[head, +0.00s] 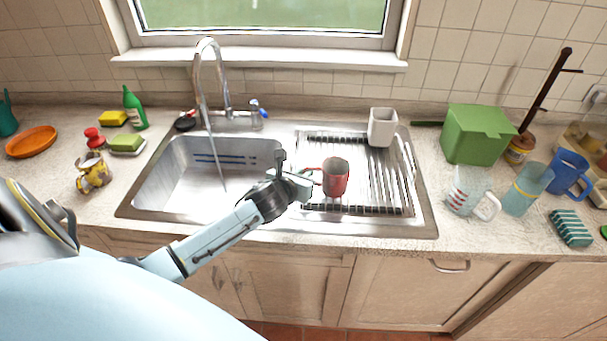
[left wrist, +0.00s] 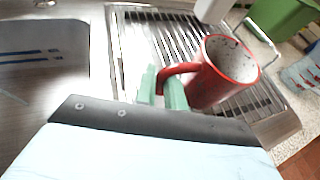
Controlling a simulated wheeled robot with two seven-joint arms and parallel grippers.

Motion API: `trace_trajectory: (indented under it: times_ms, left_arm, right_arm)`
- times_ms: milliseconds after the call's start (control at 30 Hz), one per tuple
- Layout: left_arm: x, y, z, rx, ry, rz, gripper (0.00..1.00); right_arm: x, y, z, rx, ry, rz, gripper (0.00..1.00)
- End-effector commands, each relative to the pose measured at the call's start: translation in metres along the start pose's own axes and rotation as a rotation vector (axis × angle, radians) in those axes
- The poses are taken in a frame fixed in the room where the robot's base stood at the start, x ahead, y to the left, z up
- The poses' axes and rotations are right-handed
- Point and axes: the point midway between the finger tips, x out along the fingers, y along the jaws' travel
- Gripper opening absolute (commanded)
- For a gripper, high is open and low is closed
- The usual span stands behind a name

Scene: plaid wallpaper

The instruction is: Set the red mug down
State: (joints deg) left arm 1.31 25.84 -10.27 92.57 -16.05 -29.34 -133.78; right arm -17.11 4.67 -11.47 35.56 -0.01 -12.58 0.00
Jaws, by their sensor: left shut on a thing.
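The red mug (head: 335,178) is upright over the left part of the ribbed metal drainer (head: 385,197) beside the sink. Its handle points left, toward my left gripper (head: 305,182). My left gripper is shut on the mug's handle. In the left wrist view the mug (left wrist: 222,72) tilts in the picture, with its handle between the pale green fingers (left wrist: 163,88). I cannot tell whether the mug's base touches the drainer's ribs. My right gripper is in neither view.
The sink basin (head: 190,190) lies left, under the tap (head: 208,80). A green box (head: 476,134), a measuring jug (head: 470,190) and a blue mug (head: 568,172) stand right. The drainer's right half is clear.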

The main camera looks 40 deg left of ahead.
Motion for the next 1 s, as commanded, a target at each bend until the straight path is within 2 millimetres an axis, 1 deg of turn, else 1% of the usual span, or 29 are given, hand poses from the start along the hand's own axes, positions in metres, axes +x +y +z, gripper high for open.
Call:
trace_trajectory:
  times_ms: [133,167,300,567,667,767,833,1000]
  left_arm:
    - [0.001,0.000,-0.002,-0.001,-0.002,-0.001,0.00]
    - [0.001,0.000,-0.003,-0.001,0.000,0.000,0.13]
    - [0.001,0.000,-0.002,-0.001,0.000,0.000,0.32]
    - [0.001,0.000,-0.002,-0.001,0.000,0.000,0.33]
    - [-0.001,0.000,0.002,-0.001,-0.001,-0.001,0.33]
    - [-0.010,0.000,0.001,0.001,0.000,-0.001,0.33]
    - [-0.020,0.000,0.001,0.002,0.000,-0.001,0.33]
    - [-0.053,0.000,0.001,0.002,0.000,-0.002,0.33]
  right_arm:
    - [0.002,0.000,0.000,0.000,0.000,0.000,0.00]
    - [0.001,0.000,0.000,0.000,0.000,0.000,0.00]
    - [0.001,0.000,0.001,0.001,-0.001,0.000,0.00]
    - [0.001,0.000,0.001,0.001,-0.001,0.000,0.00]
    - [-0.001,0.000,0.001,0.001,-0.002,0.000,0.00]
    - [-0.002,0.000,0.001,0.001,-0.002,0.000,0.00]
    - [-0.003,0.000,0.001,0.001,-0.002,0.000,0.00]
    - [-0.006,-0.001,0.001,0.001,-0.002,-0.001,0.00]
